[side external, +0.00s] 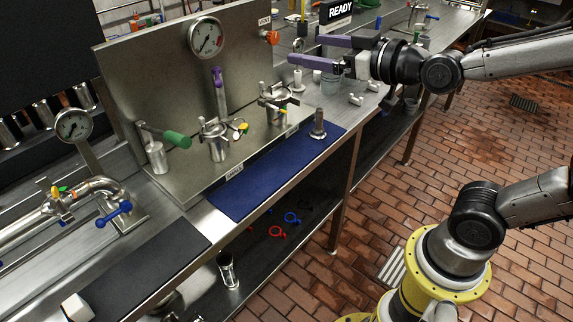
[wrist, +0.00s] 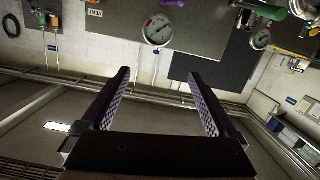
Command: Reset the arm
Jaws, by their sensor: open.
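My gripper (side external: 312,52) is in the upper middle of the side external view, held level above the far end of the bench with its purple fingers pointing left. In the wrist view my gripper (wrist: 160,95) has its two dark fingers wide apart with nothing between them. The steel panel (side external: 160,60) with a round gauge (side external: 206,37) stands to the left of the fingers. The gauge also shows at the top of the wrist view (wrist: 158,30).
Valves with a green handle (side external: 177,140) and a purple handle (side external: 217,76) stand before the panel. A blue mat (side external: 265,178) lies along the bench's front edge, with a metal fitting (side external: 318,125) at its far end. The brick floor (side external: 400,185) beside the bench is open.

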